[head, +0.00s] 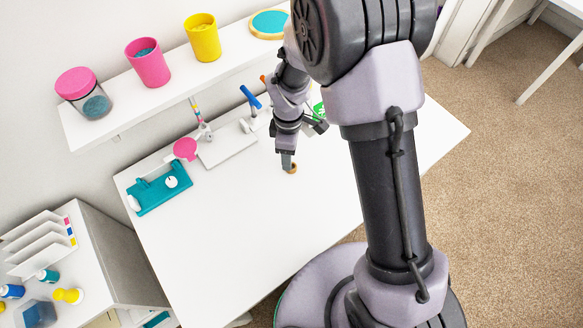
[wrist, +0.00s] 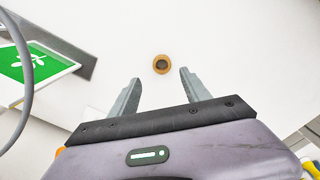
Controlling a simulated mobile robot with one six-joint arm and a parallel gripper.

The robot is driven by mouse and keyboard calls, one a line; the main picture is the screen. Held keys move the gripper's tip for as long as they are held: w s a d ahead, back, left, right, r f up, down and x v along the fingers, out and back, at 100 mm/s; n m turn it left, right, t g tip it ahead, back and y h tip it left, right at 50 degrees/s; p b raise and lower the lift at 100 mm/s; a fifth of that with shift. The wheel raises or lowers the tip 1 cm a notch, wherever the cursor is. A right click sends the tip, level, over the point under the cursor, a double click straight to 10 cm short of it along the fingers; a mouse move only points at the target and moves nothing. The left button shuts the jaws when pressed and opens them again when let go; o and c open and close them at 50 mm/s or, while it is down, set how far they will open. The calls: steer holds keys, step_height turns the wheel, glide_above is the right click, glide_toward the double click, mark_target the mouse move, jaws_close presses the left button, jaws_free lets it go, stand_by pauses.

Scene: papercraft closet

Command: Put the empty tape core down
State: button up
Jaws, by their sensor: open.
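The empty tape core (wrist: 161,64) is a small brown ring with a dark centre. In the wrist view it stands on the white table, just beyond and between my fingertips, touching neither. In the head view the tape core (head: 293,168) shows as an orange-brown ring on the table, partly hidden by my gripper. My gripper (head: 289,160) points down at the table beside it. In the wrist view my gripper (wrist: 159,75) has its two grey fingers spread wide with nothing between them.
A green card with a white figure (wrist: 35,62) lies left in the wrist view. A teal tape dispenser (head: 160,190), a pink disc (head: 185,149) and a blue-handled tool (head: 250,98) are toward the table's back left. The white table (head: 230,240) is clear in front.

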steer(key=f+b, duration=0.1)
steer(key=f, duration=0.2)
steer(key=f+b, duration=0.1)
steer(key=f, duration=0.1)
steer(key=shift+s+d+f+b, duration=0.2)
steer(key=shift+s+b, duration=0.1)
steer(key=shift+r, duration=0.1)
jaws_close()
step_height(320, 180, up, 4)
steer(key=shift+f+p, duration=0.1)
steer(key=shift+p, duration=1.1)
steer(key=s, duration=0.5)
steer(key=s+p, duration=0.1)
steer(key=s, duration=0.4)
steer(key=s+r, duration=0.1)
steer(key=s, duration=0.5)
steer(key=shift+r+p, duration=0.1)
steer(key=shift+p, duration=0.2)
